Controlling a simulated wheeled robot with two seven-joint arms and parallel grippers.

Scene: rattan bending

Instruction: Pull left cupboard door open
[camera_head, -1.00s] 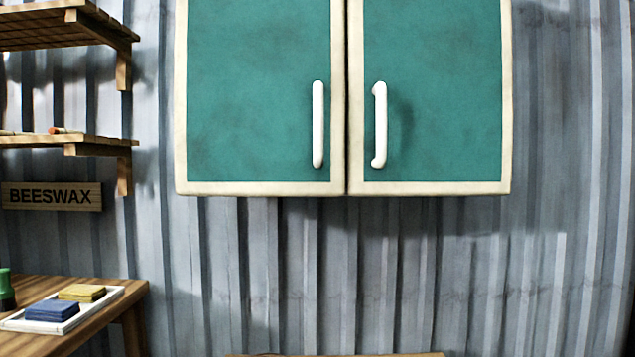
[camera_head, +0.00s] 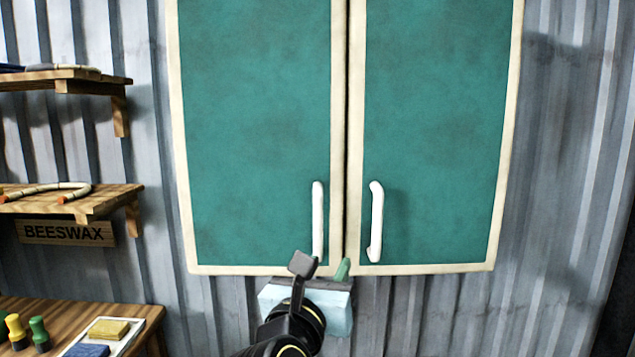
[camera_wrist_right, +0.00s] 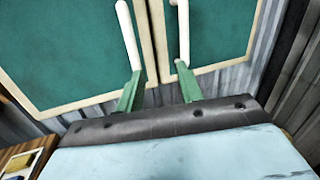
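The left cupboard door (camera_head: 250,120) is a teal panel in a cream frame and looks closed. Its white upright handle (camera_head: 317,210) is near its right edge; the wrist view also shows the handle (camera_wrist_right: 127,35). My right gripper (camera_head: 329,265) is at the cupboard's bottom edge, just below this handle. In the right wrist view its two green fingers (camera_wrist_right: 159,72) are spread apart with nothing between them. The left fingertip overlaps the handle's lower end in view; I cannot tell if they touch. My left gripper is not in view.
The right door (camera_head: 430,120) looks closed, with a similar white handle (camera_head: 376,220) close to the left one. Wooden shelves (camera_head: 100,200), a BEESWAX sign (camera_head: 65,232) and a wooden table (camera_head: 140,318) stand at left. Corrugated wall (camera_head: 570,130) is bare at right.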

